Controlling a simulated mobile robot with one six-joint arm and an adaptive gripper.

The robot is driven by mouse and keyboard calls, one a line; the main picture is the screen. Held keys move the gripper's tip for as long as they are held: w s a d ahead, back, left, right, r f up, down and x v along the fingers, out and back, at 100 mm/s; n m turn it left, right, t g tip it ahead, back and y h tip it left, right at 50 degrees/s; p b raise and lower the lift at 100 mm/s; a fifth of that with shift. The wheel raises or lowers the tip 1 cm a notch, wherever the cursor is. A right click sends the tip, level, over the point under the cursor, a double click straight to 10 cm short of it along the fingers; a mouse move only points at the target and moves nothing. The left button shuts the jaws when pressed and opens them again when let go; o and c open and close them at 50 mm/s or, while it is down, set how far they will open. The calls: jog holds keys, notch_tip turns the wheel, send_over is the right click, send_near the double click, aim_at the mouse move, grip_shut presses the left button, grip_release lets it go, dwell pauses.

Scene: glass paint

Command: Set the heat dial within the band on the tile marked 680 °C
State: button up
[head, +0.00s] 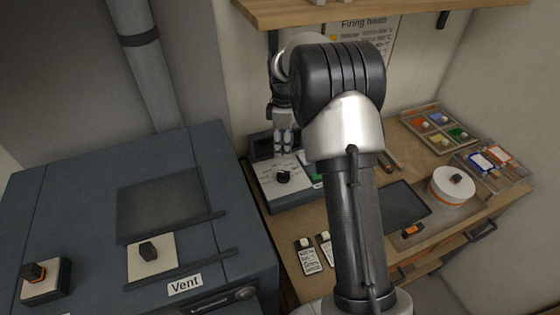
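The heat dial is most likely the black knob (283,178) on the pale sloped face of a dark control box (290,202) on the bench. Its pointer setting and the scale marks are too small to read. A small green patch (317,178) shows at the box's right side, partly behind my arm. My gripper (284,149) points down just above and behind the knob, apparently clear of it. Its fingers look close together, but whether they are shut is unclear. I cannot make out a tile marked 680 °C.
A dark blue cabinet with a Vent label (185,284) and knobs fills the left. A wall chart (372,40) headed "Firing heats" is partly hidden by my arm. Tags (308,258) lie in front. A tile tray (437,131) and white turntable (452,186) stand right.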

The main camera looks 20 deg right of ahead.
aim_at(283, 172)
notch_tip(283, 172, down, 11)
jog(key=shift+f+b, duration=0.2)
jog(key=shift+b, duration=0.8)
jog(key=shift+c, duration=0.4)
grip_shut()
